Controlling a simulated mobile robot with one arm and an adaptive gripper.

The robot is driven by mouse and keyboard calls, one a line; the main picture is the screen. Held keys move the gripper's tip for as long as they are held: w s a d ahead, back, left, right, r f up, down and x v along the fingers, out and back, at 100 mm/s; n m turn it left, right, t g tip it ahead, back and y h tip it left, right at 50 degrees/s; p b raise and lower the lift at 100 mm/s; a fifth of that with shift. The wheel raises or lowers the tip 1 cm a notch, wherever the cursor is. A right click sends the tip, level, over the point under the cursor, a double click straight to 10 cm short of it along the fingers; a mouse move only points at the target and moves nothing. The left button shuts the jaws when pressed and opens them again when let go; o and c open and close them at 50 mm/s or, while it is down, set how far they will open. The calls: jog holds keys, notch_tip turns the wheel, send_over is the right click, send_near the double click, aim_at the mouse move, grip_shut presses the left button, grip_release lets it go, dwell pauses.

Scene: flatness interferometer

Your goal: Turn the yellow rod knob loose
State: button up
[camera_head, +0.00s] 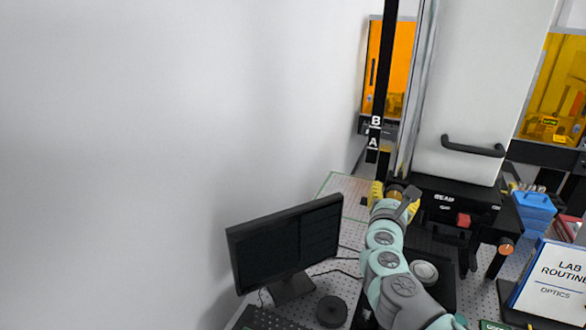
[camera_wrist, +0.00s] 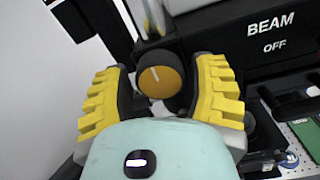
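The yellow-orange rod knob (camera_wrist: 160,82), round with a white pointer line, sits at the foot of a silver rod (camera_wrist: 152,14) in the wrist view. My gripper (camera_wrist: 162,70) has its two yellow ribbed fingers spread, one on each side of the knob. A narrow gap shows between each finger and the knob, so it looks open and not clamped. In the head view my gripper (camera_head: 395,194) is at the base of the tall rod, and its fingers and wrist partly hide the knob.
A black "BEAM" box (camera_head: 452,202) with a red button (camera_head: 463,220) stands right of my gripper. A white panel with a black handle (camera_head: 472,147) rises above it. Another orange knob (camera_head: 505,248) is farther right. A monitor (camera_head: 287,245) stands left of my arm.

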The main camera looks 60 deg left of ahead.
jog(key=c, duration=0.8)
jog(key=shift+f+m+b, duration=0.1)
jog(key=shift+m+b, duration=0.3)
jog(key=shift+b, duration=0.2)
jog(key=shift+f+m+b, duration=0.15)
jog(key=shift+m+b, duration=0.85)
jog(key=shift+b, duration=0.2)
jog(key=m+b, duration=0.6)
jog(key=b, duration=0.1)
jog(key=m+b, duration=0.4)
jog(key=b, duration=0.2)
jog(key=shift+m+b, duration=0.35)
jog(key=shift+m, duration=0.05)
jog(key=m+b, duration=0.1)
jog(key=b, duration=0.1)
jog(key=m+b, duration=0.2)
jog(key=b, duration=0.1)
jog(key=shift+r+m, duration=0.3)
